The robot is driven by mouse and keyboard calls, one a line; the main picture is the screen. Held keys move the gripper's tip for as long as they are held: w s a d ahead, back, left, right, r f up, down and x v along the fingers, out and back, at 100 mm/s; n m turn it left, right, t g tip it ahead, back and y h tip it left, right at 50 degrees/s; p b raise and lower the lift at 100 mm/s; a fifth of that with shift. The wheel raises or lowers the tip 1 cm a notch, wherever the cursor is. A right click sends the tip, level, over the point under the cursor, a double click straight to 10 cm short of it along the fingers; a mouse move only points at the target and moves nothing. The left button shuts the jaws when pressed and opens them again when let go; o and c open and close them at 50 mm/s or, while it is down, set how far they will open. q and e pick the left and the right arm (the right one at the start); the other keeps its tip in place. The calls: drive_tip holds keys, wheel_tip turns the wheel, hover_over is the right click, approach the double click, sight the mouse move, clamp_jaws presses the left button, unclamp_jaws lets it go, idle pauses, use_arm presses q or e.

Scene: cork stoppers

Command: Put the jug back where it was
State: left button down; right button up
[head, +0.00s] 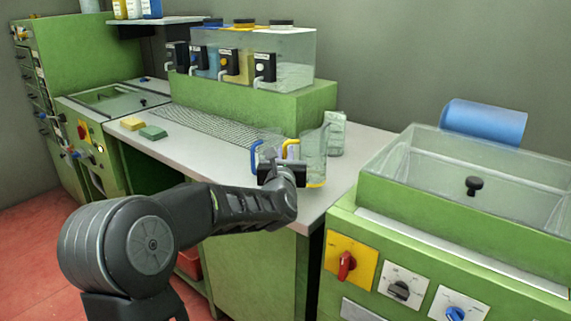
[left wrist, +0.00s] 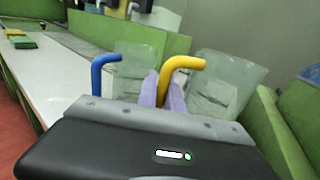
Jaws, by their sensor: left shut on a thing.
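A clear jug with a yellow handle (head: 314,155) is at the front right of the grey worktop. My left gripper (head: 290,160) is shut on its yellow handle; in the left wrist view the pale purple fingers (left wrist: 164,92) close on the handle (left wrist: 183,65). The jug body (left wrist: 222,82) looks slightly tilted in that view. I cannot tell whether its base touches the worktop. A second clear jug with a blue handle (head: 255,153) stands just left of it, partly hidden by my gripper; it also shows in the left wrist view (left wrist: 137,62). My right gripper is out of view.
Another clear container (head: 337,132) stands behind the held jug. Dispenser tanks with taps (head: 285,58) sit on a green plinth behind a drain grille (head: 205,126). Yellow and green sponges (head: 152,132) lie left. A green machine (head: 450,220) stands right, across a gap.

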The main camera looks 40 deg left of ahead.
use_arm(q)
drive_tip(key=shift+f, duration=1.25)
drive_tip(key=shift+f, duration=0.1)
drive_tip(key=c, duration=1.5)
unclamp_jaws()
drive_tip(key=shift+s+d, duration=0.15)
drive_tip(key=shift+s, duration=0.1)
drive_tip(key=b+v, duration=0.1)
drive_tip(key=v, duration=1)
drive_tip(key=shift+s+d, duration=0.15)
drive_tip(key=shift+s, duration=0.05)
